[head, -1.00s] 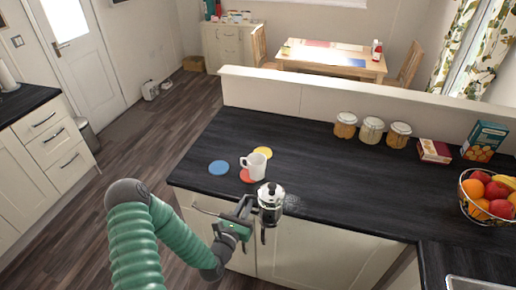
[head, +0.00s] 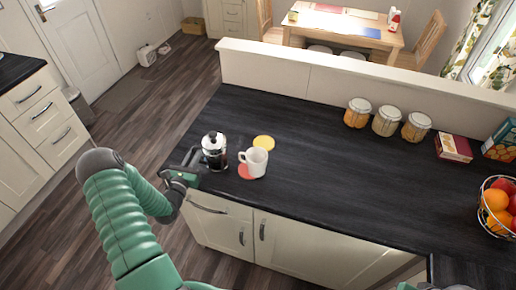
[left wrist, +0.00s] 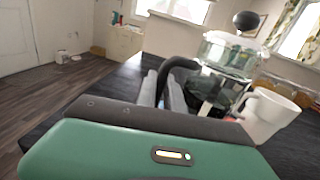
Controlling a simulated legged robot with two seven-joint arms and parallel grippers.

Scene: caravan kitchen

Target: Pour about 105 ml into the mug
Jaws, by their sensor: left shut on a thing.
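A glass coffee press (head: 214,152) with a metal lid and black knob is upright, just left of the white mug (head: 255,161). My left gripper (head: 193,162) is shut on its handle from the left. The mug stands upright by the red coaster (head: 245,172), its handle towards the press. In the left wrist view the press (left wrist: 226,55) stands in front of part of the mug (left wrist: 265,116). The liquid level and the inside of the mug cannot be made out. Whether the press touches the counter is unclear.
A yellow coaster (head: 264,142) lies behind the mug on the dark counter (head: 310,175). Several jars (head: 386,121), a red box (head: 454,147) and a fruit basket (head: 497,207) stand to the right. The counter's middle is clear. A low ledge (head: 330,83) runs behind.

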